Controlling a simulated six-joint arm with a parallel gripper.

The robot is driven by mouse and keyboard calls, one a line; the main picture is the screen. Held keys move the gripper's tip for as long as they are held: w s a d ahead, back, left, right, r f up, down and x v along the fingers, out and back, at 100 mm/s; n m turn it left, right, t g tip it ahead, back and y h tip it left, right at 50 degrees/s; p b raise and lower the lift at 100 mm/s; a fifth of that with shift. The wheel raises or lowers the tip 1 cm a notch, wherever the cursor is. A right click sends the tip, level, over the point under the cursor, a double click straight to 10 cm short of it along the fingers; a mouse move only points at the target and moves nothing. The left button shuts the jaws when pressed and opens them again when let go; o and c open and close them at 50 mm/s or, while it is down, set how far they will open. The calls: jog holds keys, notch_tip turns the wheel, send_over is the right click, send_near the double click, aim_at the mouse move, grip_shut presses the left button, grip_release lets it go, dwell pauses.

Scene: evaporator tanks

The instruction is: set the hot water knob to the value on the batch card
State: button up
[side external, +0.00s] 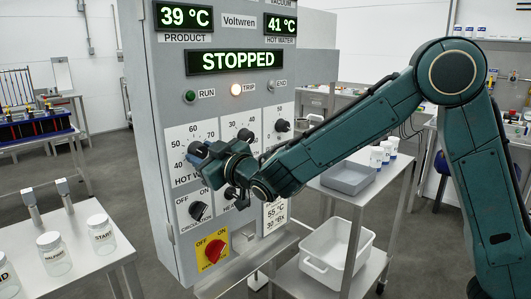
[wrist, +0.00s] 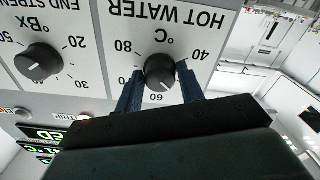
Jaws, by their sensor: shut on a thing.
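The hot water knob (wrist: 160,72) is black and round, on a white plate whose lettering shows upside down in the wrist view. Its pale mark points close to 60, slightly toward the 40 side; I cannot read the exact value. My gripper (wrist: 160,78) is shut on the knob, with one blue finger on each side. The batch card (side external: 275,214), low on the panel's right part, reads 55 °C and 32 °Bx, partly hidden by my arm.
The display (side external: 235,60) reads STOPPED and the TRIP lamp (side external: 235,90) is lit. A °Bx knob (wrist: 39,62) sits beside the hot water plate. A red switch (side external: 214,250) is below. A cart with a white tub (side external: 325,250) stands right of the panel; jars (side external: 55,254) stand left.

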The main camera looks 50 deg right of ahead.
jog(key=m, duration=0.3)
jog(key=shift+m, duration=0.3)
dwell(0.4)
jog(key=o, duration=1)
jog(key=shift+s, duration=0.15)
jog(key=s, duration=1.3)
jog(key=shift+s, duration=0.25)
